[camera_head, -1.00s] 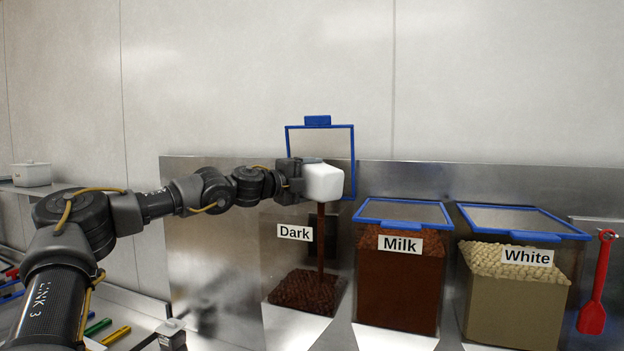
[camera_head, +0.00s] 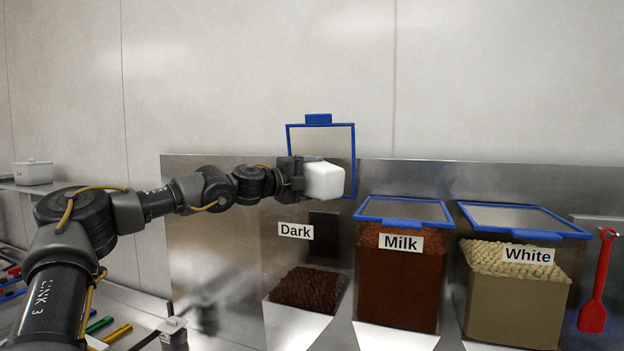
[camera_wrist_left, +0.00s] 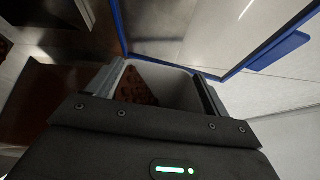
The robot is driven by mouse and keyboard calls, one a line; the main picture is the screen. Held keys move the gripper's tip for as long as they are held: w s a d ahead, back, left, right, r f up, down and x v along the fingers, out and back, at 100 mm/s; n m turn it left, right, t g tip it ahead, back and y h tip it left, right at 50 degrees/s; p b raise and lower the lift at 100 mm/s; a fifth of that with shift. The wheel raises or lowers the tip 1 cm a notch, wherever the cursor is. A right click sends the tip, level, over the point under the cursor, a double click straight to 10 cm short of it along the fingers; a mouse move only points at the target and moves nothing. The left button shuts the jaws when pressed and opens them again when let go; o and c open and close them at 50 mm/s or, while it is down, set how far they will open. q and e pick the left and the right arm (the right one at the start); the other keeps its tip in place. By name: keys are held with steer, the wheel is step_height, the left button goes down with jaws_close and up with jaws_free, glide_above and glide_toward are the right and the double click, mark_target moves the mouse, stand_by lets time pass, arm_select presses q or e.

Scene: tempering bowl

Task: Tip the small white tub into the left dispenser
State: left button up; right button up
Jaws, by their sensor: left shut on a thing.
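My left gripper (camera_head: 296,180) is shut on the small white tub (camera_head: 325,181) and holds it tilted above the left dispenser, labelled Dark (camera_head: 295,231). The dispenser's blue-framed lid (camera_head: 318,120) stands open behind the tub. A low heap of dark chips (camera_head: 307,288) lies in the dispenser. Nothing falls from the tub. In the left wrist view the tub (camera_wrist_left: 180,88) sits between the fingers, and brown chips show at its left side; I cannot tell whether they are in it or beyond it. My right gripper is not in view.
The Milk dispenser (camera_head: 398,285) and the White dispenser (camera_head: 515,305) stand to the right with lids shut. A red scoop (camera_head: 592,315) hangs at the far right. A white lidded container (camera_head: 33,172) is on a shelf at left. Coloured pens (camera_head: 117,333) lie at lower left.

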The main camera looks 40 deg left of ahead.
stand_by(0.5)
arm_select(q)
steer(key=shift+a+f+n, duration=0.2)
steer(key=shift+n, duration=0.4)
steer(key=shift+a+f+n, duration=0.15)
steer(key=shift+f+n, duration=0.05)
steer(key=shift+n, duration=0.4)
stand_by(0.6)
steer(key=shift+w+a+n+p, duration=0.1)
steer(key=shift+a+n+p, duration=0.25)
steer(key=shift+n, duration=0.75)
stand_by(0.7)
steer(key=shift+w+a+f+n, duration=0.1)
steer(key=shift+a+n, duration=0.1)
steer(key=shift+n, duration=0.4)
steer(key=shift+a+f+n, duration=0.1)
steer(key=shift+a+n, duration=0.05)
steer(key=shift+n, duration=0.45)
